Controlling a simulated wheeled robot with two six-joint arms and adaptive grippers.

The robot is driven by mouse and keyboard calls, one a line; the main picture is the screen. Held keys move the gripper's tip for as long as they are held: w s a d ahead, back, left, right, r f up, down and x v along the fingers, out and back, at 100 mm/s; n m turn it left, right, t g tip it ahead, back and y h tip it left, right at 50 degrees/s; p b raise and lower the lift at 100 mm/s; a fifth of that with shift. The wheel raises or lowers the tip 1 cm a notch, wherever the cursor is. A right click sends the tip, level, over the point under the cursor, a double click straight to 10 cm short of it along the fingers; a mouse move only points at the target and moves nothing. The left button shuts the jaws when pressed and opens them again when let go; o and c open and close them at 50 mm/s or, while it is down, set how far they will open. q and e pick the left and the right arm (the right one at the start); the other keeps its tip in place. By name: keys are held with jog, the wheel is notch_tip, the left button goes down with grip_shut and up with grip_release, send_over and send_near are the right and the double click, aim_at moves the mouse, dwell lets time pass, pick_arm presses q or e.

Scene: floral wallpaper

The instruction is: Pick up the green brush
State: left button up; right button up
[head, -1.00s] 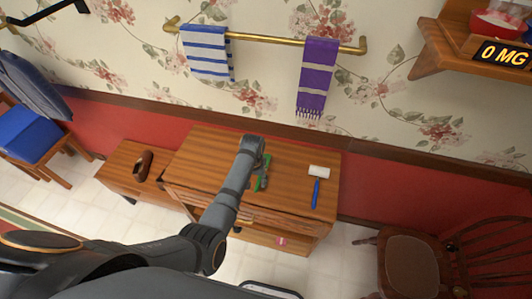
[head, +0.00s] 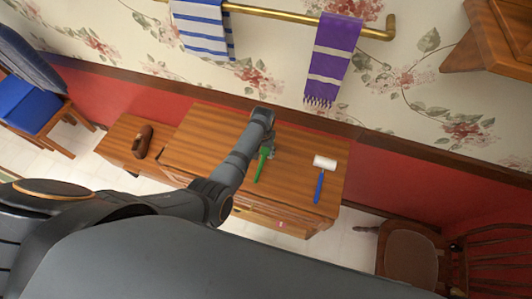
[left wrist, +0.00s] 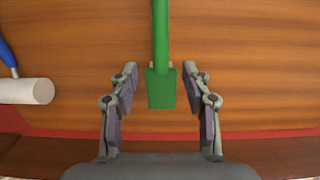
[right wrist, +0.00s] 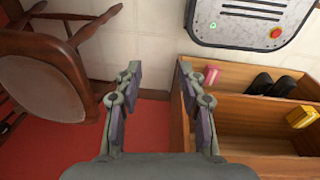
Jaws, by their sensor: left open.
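The green brush (head: 262,166) lies on the wooden cabinet top (head: 215,135), its handle pointing toward me in the head view. My left gripper (head: 267,146) is over its far end and hides part of it. In the left wrist view the brush's wide green end (left wrist: 161,90) sits between the open fingers of my left gripper (left wrist: 160,76), with a gap on both sides. My right gripper (right wrist: 159,67) is open and empty in the right wrist view, away from the brush. It does not show in the head view.
A blue-handled white roller (head: 324,163) lies right of the brush; it also shows in the left wrist view (left wrist: 27,91). A brown object (head: 143,141) lies on the lower left cabinet. A wooden chair (right wrist: 42,72) and a shelf box (right wrist: 255,145) show near my right gripper.

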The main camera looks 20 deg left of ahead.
aim_at(263, 157)
pick_arm(q)
jog(key=shift+s+f+b, duration=0.1)
jog(key=shift+f+b, duration=0.55)
jog(key=shift+b, duration=0.25)
notch_tip(263, 157, down, 4)
jog(key=b, duration=0.5)
jog(key=shift+r, duration=0.2)
jog(key=shift+c, duration=1.7)
grip_shut()
pick_arm(e)
notch_tip(263, 157, down, 6)
jog(key=shift+w+d, duration=0.3)
jog(key=shift+d, duration=0.05)
